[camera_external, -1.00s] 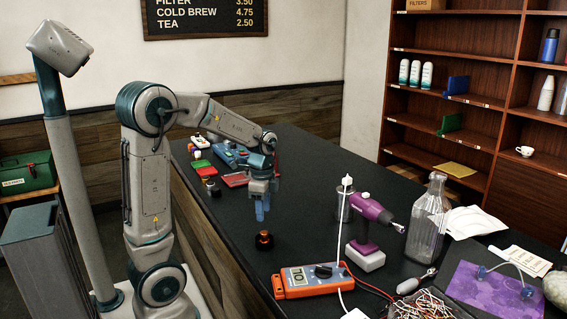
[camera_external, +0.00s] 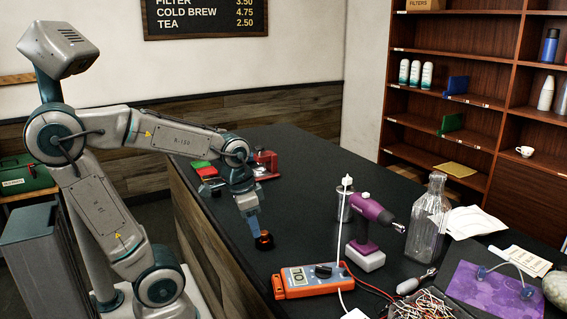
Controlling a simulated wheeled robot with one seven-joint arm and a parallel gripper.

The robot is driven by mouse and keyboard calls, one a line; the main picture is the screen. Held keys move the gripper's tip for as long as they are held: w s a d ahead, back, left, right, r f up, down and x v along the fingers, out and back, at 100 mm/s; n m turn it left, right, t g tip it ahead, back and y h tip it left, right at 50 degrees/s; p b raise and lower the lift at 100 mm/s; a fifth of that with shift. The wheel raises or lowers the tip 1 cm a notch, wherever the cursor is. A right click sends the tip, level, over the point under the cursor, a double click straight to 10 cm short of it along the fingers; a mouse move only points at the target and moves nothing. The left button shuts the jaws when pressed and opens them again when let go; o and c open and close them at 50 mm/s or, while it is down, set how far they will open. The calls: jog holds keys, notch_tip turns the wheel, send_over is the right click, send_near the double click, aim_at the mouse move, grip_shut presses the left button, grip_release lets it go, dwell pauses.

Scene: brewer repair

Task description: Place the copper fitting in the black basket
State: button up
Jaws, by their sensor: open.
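A small dark object with a copper-orange top (camera_external: 265,241), which looks like the copper fitting, stands on the black counter near its left edge. My gripper (camera_external: 256,229) points down at it. Its blue fingers are open, and their tips are at or just above the top of the fitting, partly covering it. I cannot tell whether the fitting is between the fingers. I cannot make out a black basket for certain. A dark container full of tangled wires (camera_external: 432,303) is cut off by the bottom edge of the view.
An orange multimeter (camera_external: 309,281), a purple drill (camera_external: 367,222), a metal cup (camera_external: 345,207) and a clear glass bottle (camera_external: 427,222) stand to the right. A purple mat (camera_external: 478,291) lies farther right. The counter (camera_external: 300,160) is clear behind the cup.

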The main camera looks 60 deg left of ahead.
jog(key=shift+s+d+f+n+t, duration=0.15)
jog(key=shift+s+d+f+n, duration=0.2)
jog(key=shift+s+d+n, duration=0.3)
jog(key=shift+s+d+f+n+t, duration=0.15)
jog(key=shift+s+d+f+n, duration=0.25)
jog(key=shift+s, duration=0.3)
dwell(0.3)
